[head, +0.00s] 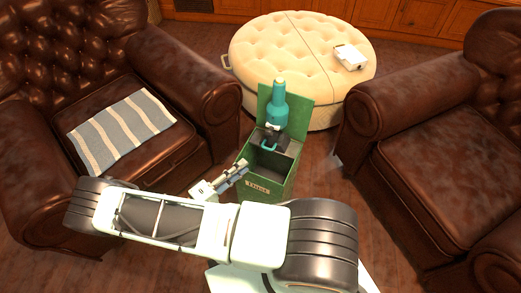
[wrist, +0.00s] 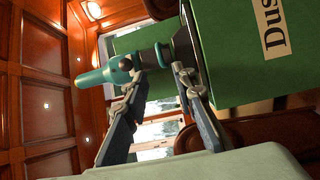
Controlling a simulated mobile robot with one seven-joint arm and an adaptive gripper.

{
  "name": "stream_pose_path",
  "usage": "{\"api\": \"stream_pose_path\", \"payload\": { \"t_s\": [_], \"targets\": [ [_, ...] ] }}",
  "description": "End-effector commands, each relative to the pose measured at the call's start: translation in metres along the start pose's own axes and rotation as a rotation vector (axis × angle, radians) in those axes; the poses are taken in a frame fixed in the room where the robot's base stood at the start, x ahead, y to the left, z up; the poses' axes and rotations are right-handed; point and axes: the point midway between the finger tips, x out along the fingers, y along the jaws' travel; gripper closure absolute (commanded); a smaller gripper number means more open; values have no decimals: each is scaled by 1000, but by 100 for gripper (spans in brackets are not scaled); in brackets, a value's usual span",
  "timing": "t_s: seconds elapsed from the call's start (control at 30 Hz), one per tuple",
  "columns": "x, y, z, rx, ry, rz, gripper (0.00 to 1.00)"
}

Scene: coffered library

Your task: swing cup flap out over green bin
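The green bin (head: 268,190) stands open-topped on the floor, with a label on its front. In the wrist view its green wall (wrist: 240,60) fills the upper right, with "Dus" readable. A dark mechanism (head: 273,134) sits at its back edge, with a small teal loop (head: 268,147) below. A teal bottle-shaped part (head: 278,108) stands upright above it. I cannot tell which part is the cup flap. My gripper (head: 243,166) is at the bin's left side. In the wrist view its fingers (wrist: 160,72) are apart, near a dark stem with a teal end (wrist: 118,72); contact is unclear.
Brown leather armchairs stand left (head: 170,85) and right (head: 430,140), close to the bin. A striped cloth (head: 122,130) lies on the left seat. A round cream ottoman (head: 290,45) behind the bin bears a white object (head: 350,58). Bare wooden floor shows between them.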

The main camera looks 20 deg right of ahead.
Motion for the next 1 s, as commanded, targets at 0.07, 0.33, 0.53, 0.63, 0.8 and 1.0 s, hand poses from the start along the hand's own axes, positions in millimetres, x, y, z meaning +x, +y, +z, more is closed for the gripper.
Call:
{"api": "stream_pose_path", "payload": {
  "t_s": [0.07,0.33,0.53,0.63,0.8,1.0],
  "targets": [
    [7,0,1,4,-3,2,75],
    [56,0,1,0,-4,0,75],
    [88,0,0,1,-2,0,75],
    [99,0,0,1,-2,-1,75],
    [106,0,0,1,0,-1,75],
    [106,0,0,1,0,-1,75]
  ]
}}
